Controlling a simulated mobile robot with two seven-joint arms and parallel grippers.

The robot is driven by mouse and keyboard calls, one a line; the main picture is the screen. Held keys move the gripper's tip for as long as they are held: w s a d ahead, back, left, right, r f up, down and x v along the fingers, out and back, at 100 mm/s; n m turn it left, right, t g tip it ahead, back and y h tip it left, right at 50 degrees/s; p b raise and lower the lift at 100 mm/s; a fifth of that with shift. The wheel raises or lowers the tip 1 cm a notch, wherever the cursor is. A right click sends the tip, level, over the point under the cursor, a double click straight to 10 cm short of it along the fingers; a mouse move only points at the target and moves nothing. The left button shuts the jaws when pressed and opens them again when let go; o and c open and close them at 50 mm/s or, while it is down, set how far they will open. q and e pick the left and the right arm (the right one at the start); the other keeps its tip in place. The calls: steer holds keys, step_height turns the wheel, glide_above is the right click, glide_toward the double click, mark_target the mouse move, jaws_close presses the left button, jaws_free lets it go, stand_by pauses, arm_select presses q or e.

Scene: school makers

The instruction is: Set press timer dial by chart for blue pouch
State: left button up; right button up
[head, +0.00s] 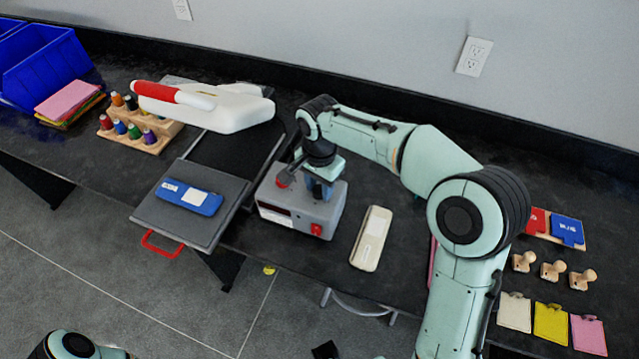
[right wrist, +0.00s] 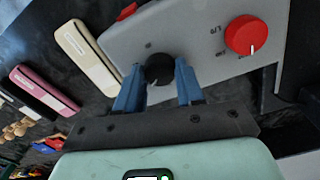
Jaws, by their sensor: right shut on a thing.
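The grey control box (head: 305,215) of the press stands on the bench, with a dark display and a red switch on its front. On its top is a red dial (right wrist: 245,35) with a white pointer line and small labels. A black dial (right wrist: 158,69) sits beside it. My right gripper (right wrist: 158,88) is shut on the black dial, its blue fingers at either side. In the head view this gripper (head: 320,188) hides the black dial. The blue pouch (head: 188,197) lies flat on the grey pull-out press plate (head: 228,187). My left gripper is out of view.
A white press with a red handle (head: 175,95) stands behind the plate. A cream pouch (head: 371,238) lies right of the box. Spools, blue bins (head: 45,65) and felt sheets are at left. Stamps, coloured tags and red and blue cards (head: 568,229) are at right.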

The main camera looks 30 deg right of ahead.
mark_target(320, 190)
steer(key=o, duration=1)
steer(key=shift+o, duration=0.2)
step_height(320, 190, up, 13)
steer(key=p, duration=0.2)
steer(key=shift+r+p, duration=0.2)
steer(key=shift+p, duration=0.1)
